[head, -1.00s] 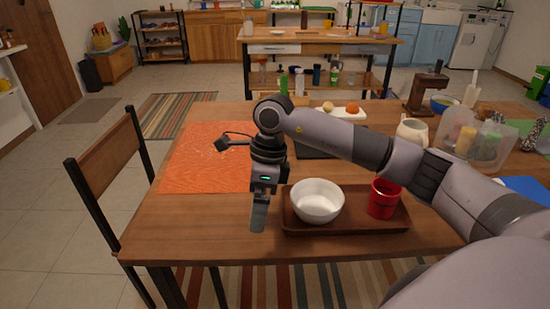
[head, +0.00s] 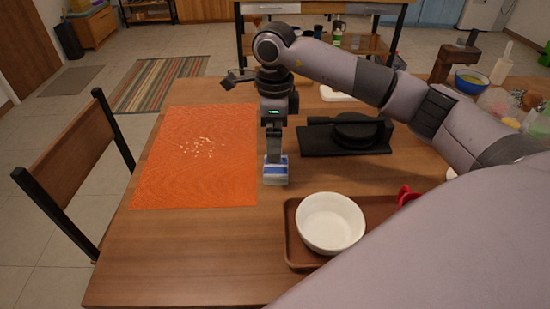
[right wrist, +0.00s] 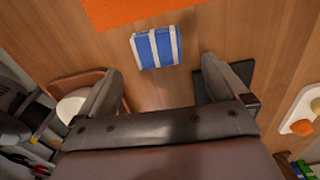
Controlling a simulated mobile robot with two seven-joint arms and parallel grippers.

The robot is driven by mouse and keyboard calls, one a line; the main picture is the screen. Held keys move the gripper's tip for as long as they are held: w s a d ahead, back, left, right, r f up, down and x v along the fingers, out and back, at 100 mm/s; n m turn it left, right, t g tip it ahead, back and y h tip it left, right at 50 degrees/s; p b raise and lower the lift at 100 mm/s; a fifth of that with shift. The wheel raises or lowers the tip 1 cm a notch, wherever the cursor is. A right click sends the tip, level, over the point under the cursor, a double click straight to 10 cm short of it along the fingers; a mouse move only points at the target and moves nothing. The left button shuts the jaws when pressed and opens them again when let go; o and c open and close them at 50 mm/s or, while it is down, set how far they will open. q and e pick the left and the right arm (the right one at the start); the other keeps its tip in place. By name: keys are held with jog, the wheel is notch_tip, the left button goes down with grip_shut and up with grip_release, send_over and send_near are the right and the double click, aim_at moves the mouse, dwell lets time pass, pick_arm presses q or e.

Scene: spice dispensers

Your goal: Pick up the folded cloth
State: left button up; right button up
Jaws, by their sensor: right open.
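The folded cloth (head: 275,173), blue with white stripes, lies on the wooden table just right of the orange mat. My right gripper (head: 273,148) points down at it in the head view and partly covers it. In the right wrist view the whole cloth (right wrist: 157,48) shows ahead of the two spread fingers, in line with the gap between them. The right gripper is open and empty. Whether the fingertips are level with the cloth I cannot tell. My left gripper is not in view.
A brown tray (head: 299,257) with a white bowl (head: 330,222) and a red cup (head: 407,195) stands in front and to the right. A black object (head: 350,134) lies to the cloth's right. The orange mat (head: 165,180) bears pale specks. Bare table lies in front of the cloth.

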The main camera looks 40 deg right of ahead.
aim_at(276, 169)
jog(key=shift+s+a+f, duration=0.1)
jog(key=shift+f, duration=1.7)
jog(key=shift+s+a+f, duration=0.1)
jog(key=shift+f, duration=1.65)
jog(key=c, duration=0.9)
